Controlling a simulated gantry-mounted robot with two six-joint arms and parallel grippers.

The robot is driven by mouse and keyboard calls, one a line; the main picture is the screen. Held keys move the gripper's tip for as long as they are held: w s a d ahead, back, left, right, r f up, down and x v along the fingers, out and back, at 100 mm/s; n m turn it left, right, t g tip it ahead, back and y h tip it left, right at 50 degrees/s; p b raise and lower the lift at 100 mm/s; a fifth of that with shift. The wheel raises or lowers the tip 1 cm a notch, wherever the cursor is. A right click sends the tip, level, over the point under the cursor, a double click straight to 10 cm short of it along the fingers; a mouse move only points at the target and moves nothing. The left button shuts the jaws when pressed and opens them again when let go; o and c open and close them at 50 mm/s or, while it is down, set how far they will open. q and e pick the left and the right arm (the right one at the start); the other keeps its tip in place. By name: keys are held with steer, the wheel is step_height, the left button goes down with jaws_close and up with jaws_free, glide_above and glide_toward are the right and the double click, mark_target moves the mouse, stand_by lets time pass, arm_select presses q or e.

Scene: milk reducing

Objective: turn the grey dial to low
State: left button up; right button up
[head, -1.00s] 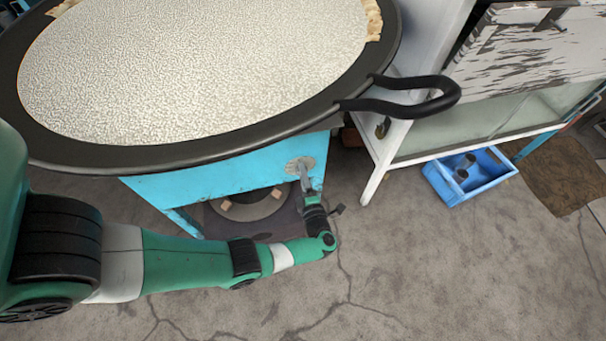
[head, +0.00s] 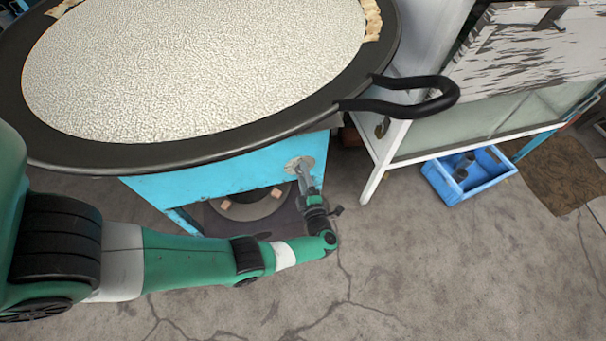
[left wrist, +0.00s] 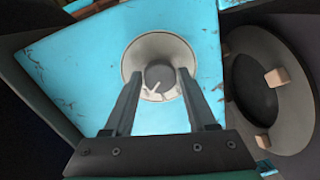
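The grey dial (left wrist: 160,80) is a round plate with a darker raised knob in its middle and light marks below the knob, set on the blue stand front. In the head view the dial (head: 294,165) is at the stand's right end, partly hidden by my left gripper. My left gripper (left wrist: 159,74) faces the dial with its two fingers apart, one on each side of the knob. A gap seems to show between each finger and the knob; contact is unclear. In the head view my left gripper (head: 306,178) reaches up to the dial from below. My right gripper is not in view.
A wide black pan (head: 180,158) of white milk sits above the blue stand (head: 225,175), its black handle (head: 440,98) jutting right. A dark round burner (left wrist: 297,105) is beside the dial. A blue crate (head: 455,190) with cups stands on the floor at right.

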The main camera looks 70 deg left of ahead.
arm_select(q)
steer(key=o, duration=0.3)
steer(key=s+d, duration=0.1)
steer(key=d, duration=1)
steer(key=shift+s+d+r+p, duration=0.25)
steer(key=shift+s+r+p, duration=0.05)
steer(key=shift+r+p, duration=0.15)
